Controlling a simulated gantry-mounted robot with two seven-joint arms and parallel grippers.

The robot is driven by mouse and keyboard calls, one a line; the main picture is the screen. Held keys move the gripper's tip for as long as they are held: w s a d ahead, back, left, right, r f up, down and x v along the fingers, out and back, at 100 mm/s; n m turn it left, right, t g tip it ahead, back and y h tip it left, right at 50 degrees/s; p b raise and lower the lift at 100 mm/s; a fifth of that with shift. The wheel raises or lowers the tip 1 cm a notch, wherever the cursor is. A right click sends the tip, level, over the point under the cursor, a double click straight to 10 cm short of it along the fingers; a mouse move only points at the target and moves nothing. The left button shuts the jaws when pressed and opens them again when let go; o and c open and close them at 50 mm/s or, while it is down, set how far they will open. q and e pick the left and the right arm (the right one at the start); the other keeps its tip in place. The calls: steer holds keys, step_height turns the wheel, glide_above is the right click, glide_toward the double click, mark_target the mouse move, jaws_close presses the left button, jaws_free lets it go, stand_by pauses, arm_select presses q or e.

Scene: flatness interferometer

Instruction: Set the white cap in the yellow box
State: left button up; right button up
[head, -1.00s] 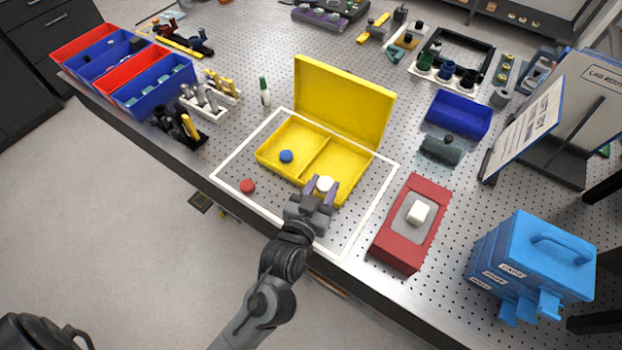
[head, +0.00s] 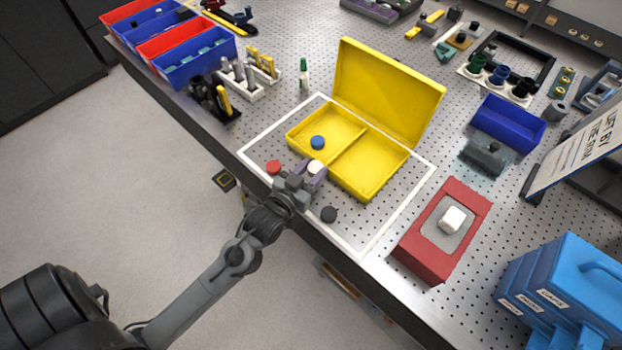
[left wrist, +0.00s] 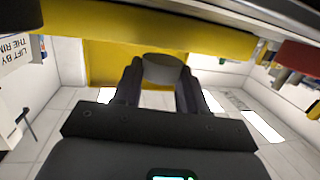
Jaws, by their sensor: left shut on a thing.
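The white cap (head: 317,167) is held between the purple fingertips of my left gripper (head: 314,171), at the near wall of the yellow box's left compartment. In the left wrist view the cap (left wrist: 162,70) looks grey and shaded between the two dark fingers (left wrist: 160,84). The yellow box (head: 370,184) has its lid standing open at the back and a divider making two compartments. A blue cap (head: 318,142) lies in the left compartment; the right one looks empty. The exact height of the white cap above the box is hard to tell. My right gripper is out of view.
A red cap (head: 274,167) and a black cap (head: 329,214) lie on the table in front of the box, inside a white outline. A red block (head: 424,255) with a white piece on it stands at right. A blue case (head: 570,290) stands farther right.

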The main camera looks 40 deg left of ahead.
arm_select(q)
steer(key=shift+a+f+b, duration=0.15)
steer(key=shift+f+b, duration=0.3)
steer(key=shift+f, duration=1.65)
steer(key=shift+f, duration=0.2)
steer(key=o, duration=1)
steer(key=shift+r, duration=0.15)
steer(key=shift+s+r, duration=0.15)
steer(key=shift+s, duration=0.4)
steer(key=s+d+r, duration=0.1)
steer(key=s, duration=0.8)
steer(key=shift+r+p, duration=0.15)
steer(key=shift+p, duration=0.3)
steer(key=shift+o, duration=0.7)
steer(key=shift+s+d+r, duration=0.15)
steer(key=shift+s, duration=0.7)
